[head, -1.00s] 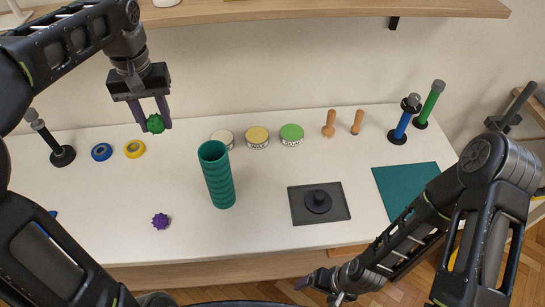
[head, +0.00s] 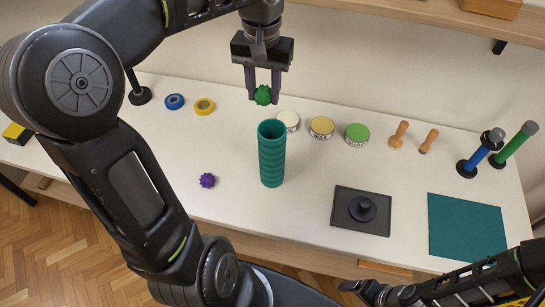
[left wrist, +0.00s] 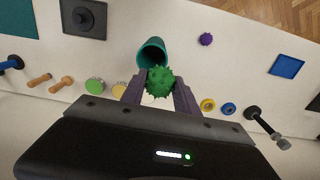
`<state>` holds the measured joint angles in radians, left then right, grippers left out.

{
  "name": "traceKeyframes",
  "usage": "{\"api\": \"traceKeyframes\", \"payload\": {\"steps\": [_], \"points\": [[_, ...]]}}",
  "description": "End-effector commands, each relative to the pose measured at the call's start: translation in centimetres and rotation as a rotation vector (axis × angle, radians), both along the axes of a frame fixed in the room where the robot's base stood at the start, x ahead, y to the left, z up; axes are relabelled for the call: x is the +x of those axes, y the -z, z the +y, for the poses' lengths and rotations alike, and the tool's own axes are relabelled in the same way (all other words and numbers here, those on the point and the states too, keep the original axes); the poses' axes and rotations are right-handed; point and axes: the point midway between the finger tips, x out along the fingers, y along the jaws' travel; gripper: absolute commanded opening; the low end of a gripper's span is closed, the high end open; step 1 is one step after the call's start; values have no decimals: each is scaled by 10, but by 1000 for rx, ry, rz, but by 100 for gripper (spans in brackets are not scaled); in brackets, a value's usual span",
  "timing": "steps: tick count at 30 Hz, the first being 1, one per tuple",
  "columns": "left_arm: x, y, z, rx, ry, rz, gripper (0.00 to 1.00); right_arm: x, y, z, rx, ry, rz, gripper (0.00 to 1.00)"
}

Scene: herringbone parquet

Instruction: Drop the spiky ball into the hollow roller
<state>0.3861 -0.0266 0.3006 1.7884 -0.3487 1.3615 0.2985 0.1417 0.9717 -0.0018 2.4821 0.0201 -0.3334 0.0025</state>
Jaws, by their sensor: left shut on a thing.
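The green spiky ball (head: 263,95) is between the fingers of my left gripper (head: 264,88), which is shut on it. It also shows in the left wrist view (left wrist: 160,82). The teal hollow roller (head: 271,155) stands upright on the white table with its open end up. In the head view the ball is above and slightly behind the roller's mouth; in the left wrist view the roller (left wrist: 151,54) shows just beyond the ball. A purple spiky ball (head: 207,180) lies on the table left of the roller. My right gripper (head: 365,290) is low at the front edge; its fingers are unclear.
Several round tins, including a green one (head: 357,134), stand behind and right of the roller. A black tray with a knob (head: 361,211) and a teal mat (head: 467,227) lie to the right. Blue and yellow tape rolls (head: 204,106) lie left. A wooden shelf (head: 430,17) overhangs the back.

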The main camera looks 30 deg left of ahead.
Motion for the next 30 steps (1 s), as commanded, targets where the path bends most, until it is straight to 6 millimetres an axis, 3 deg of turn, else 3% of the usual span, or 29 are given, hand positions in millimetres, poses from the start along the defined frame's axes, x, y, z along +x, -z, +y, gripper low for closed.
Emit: {"api": "traceKeyframes", "payload": {"steps": [12,23,24,30], "points": [[0,43,0,0,1,1,0,0,0,0,0,0,0,86],[0,47,0,0,1,-1,0,0,0,0,0,0,0,86],[0,47,0,0,1,-1,39,0,0,0,0,0,0,86],[0,47,0,0,1,-1,55,0,0,0,0,0,0,86]]}}
